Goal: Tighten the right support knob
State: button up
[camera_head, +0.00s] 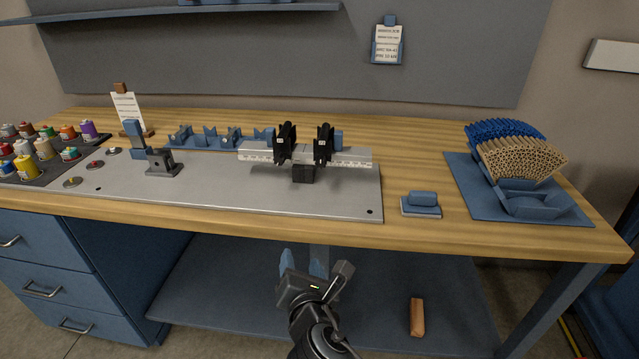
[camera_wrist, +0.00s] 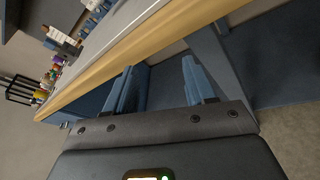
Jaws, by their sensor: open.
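Two black supports stand upright on a silver ruled rail (camera_head: 351,158) above the grey plate on the bench. The right support (camera_head: 324,143) and the left support (camera_head: 285,143) are a short gap apart. The right support's knob is too small and dark to make out. My gripper (camera_head: 303,262) is in front of the bench's front edge, below the rail in the picture and apart from both supports. Its blue fingers are spread and empty, and they also show in the wrist view (camera_wrist: 157,85). The supports are not recognisable in the wrist view.
The grey plate (camera_head: 230,197) carries a small grey bracket (camera_head: 162,162). A blue-topped block (camera_head: 422,199) lies right of the plate. Coloured spools stand left. The wooden front edge (camera_head: 480,236) lies between gripper and rail.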

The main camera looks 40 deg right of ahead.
aim_at(320, 164)
jog(key=w+d+r+n+h, duration=0.1)
jog(key=w+d+r+h, duration=0.1)
jog(key=d+r, duration=0.1)
jog(key=w+d+r+n+h, duration=0.1)
jog(key=w+d+r+n, duration=0.1)
jog(key=d+r, duration=0.1)
jog(key=w+d+r+n+g+h+p, duration=0.1)
jog(key=w+d+r+h, duration=0.1)
jog(key=w+d+r, duration=0.1)
jog(key=shift+d+r+n+h, duration=0.35)
jog(key=shift+d+r, duration=0.25)
jog(key=shift+d, duration=0.25)
jog(key=x, duration=0.7)
jog(key=shift+w+d+f+p, duration=0.1)
jog(key=shift+d+p, duration=0.1)
jog(key=shift+p, duration=0.15)
grip_shut()
